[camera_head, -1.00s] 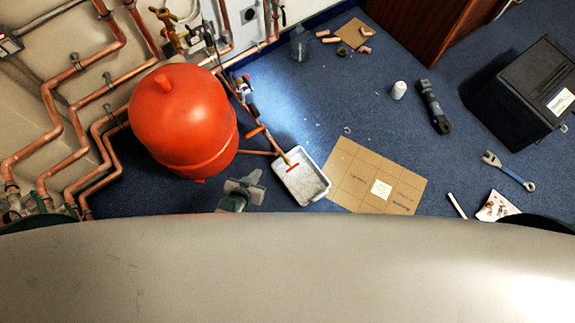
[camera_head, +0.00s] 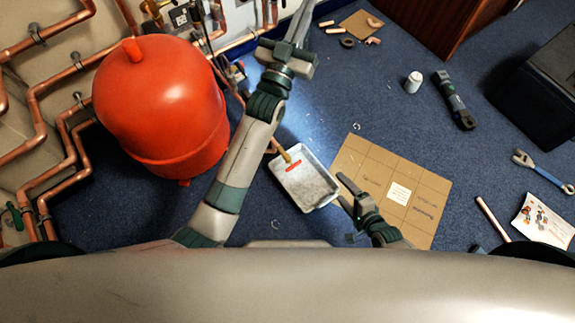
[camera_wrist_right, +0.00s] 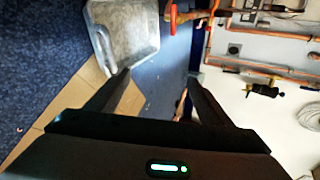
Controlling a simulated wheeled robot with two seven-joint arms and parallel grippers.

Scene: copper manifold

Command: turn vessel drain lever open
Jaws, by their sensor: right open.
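The drain lever, a small red bar (camera_head: 293,166), sits at the brass valve end (camera_head: 286,157) over a pale grey tray (camera_head: 318,203). In the right wrist view the red lever (camera_wrist_right: 173,18) shows at the top, beside the tray (camera_wrist_right: 146,12). The vessel (camera_head: 160,105) is a large red tank to the left of it. My right gripper (camera_head: 342,189) is open and empty, just right of the tray and apart from the lever; its two spread fingers show in its wrist view (camera_wrist_right: 159,74). My left gripper (camera_head: 300,22) reaches up past the vessel to the pipework; its jaw state is unclear.
Copper pipes (camera_head: 60,75) run along the wall behind the vessel. A cardboard sheet (camera_head: 425,190) lies right of the tray. A black tool (camera_head: 455,101), a white bottle (camera_head: 413,82), a wrench (camera_head: 540,170) and a black box (camera_head: 545,100) stand or lie on the blue floor.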

